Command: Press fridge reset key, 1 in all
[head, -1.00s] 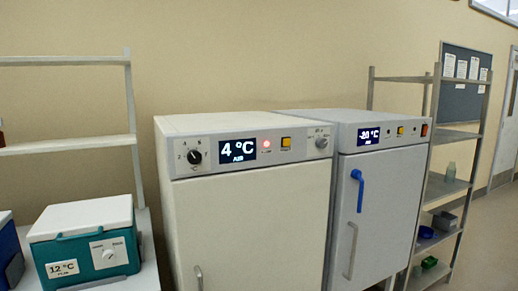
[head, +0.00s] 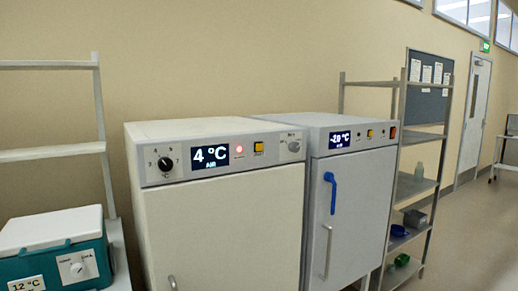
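The fridge (head: 224,226) is a cream cabinet in the middle of the head view, with its door shut. Its top panel has a black dial (head: 165,163), a display (head: 210,156) reading 4 °C AIR, a lit red lamp (head: 239,149), a square yellow key (head: 258,147) and a round grey knob (head: 294,146). The small print under the key is too blurred to read. Neither of my grippers shows in the view.
A grey freezer (head: 347,225) with a blue handle, reading about -20 °C, stands right of the fridge. A teal cool box (head: 75,268) sits at the lower left. A metal shelf rack (head: 414,185) stands beyond the freezer. Open floor (head: 470,245) lies at the right.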

